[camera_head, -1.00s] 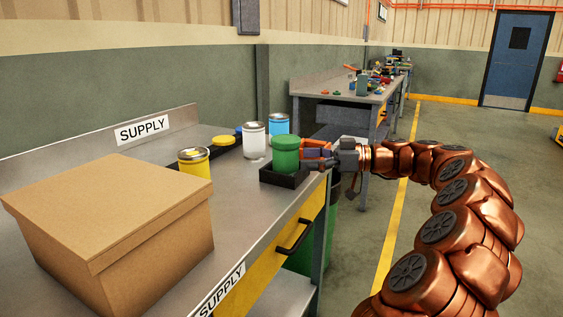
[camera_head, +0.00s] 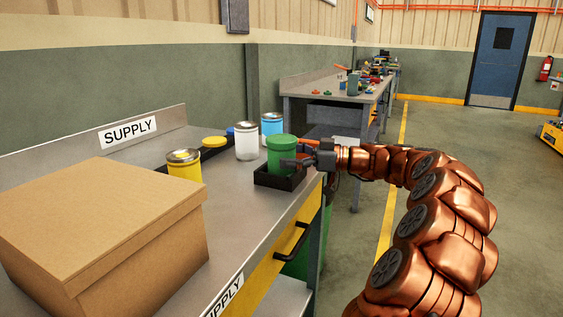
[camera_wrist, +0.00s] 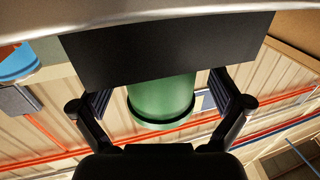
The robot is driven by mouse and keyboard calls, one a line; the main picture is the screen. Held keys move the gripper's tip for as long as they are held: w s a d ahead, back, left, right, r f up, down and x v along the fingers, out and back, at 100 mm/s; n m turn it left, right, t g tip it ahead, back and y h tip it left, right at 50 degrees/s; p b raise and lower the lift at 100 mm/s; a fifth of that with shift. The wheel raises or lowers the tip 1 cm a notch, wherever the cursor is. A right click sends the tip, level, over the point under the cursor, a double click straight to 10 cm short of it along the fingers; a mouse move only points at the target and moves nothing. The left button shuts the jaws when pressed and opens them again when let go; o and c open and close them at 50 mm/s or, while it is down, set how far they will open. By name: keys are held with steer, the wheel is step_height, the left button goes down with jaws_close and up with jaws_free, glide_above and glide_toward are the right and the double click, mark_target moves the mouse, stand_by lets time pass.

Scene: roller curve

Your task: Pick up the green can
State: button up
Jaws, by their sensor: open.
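The green can (camera_head: 281,152) stands upright in a small black tray (camera_head: 279,181) near the front right of the bench. My gripper (camera_head: 296,155) is at the can's right side, level with its body, and one finger overlaps the can's edge. In the wrist view, the can (camera_wrist: 162,100) shows between the two spread fingers of my gripper (camera_wrist: 165,98), with a gap on both sides. The black tray (camera_wrist: 165,48) hides part of the can there. The jaws are open and hold nothing.
On the metal bench (camera_head: 235,190), a white can (camera_head: 247,142) and a blue can (camera_head: 271,125) stand close behind the green one. A yellow can (camera_head: 184,165) is farther left. A large cardboard box (camera_head: 105,225) fills the near left.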

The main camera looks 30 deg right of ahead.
steer(key=shift+x, duration=0.8)
steer(key=c, duration=1.3)
